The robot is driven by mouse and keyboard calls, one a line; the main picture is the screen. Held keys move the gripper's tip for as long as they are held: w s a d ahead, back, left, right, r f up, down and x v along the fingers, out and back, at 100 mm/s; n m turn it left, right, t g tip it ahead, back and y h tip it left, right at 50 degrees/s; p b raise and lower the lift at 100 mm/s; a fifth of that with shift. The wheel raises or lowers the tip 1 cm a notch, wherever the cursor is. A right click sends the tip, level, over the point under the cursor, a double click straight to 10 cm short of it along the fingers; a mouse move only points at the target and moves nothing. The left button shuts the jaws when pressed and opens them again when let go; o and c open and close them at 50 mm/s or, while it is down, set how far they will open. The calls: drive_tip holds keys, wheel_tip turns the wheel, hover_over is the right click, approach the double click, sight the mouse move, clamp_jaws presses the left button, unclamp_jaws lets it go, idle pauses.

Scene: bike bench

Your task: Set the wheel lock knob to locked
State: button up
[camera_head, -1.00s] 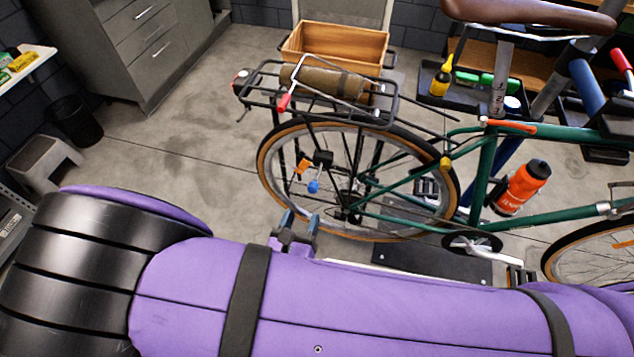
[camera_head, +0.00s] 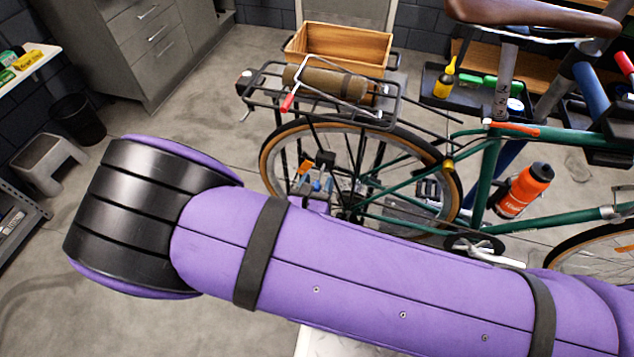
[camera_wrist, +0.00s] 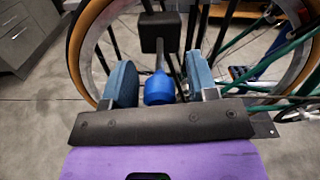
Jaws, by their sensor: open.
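The wheel lock knob is a blue cap (camera_wrist: 158,88) on a short grey stem below a black lock block (camera_wrist: 160,32) at the bicycle's rear wheel. It shows small in the head view (camera_head: 316,186), under the block (camera_head: 324,159). My gripper (camera_wrist: 161,78) is open, with one blue-grey finger on each side of the cap. A gap shows on both sides, wider on the right, so the cap sits nearer the left finger. My purple arm hides most of the gripper in the head view. I cannot read any locked or unlocked mark.
The rear wheel's tyre (camera_wrist: 83,45), spokes and green frame (camera_head: 487,175) are close around the gripper. An orange tag (camera_head: 306,167) is beside the lock block. A rack (camera_head: 265,90) with a brown roll and a wooden crate (camera_head: 345,45) is above.

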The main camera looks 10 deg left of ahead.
clamp_jaws()
drive_tip(key=shift+w+d, duration=0.1)
drive_tip(key=shift+w, duration=1.3)
unclamp_jaws()
drive_tip(key=shift+s, duration=0.1)
drive_tip(key=s, duration=1)
drive_tip(key=shift+s+a, duration=0.3)
drive_tip(key=shift+a, duration=0.1)
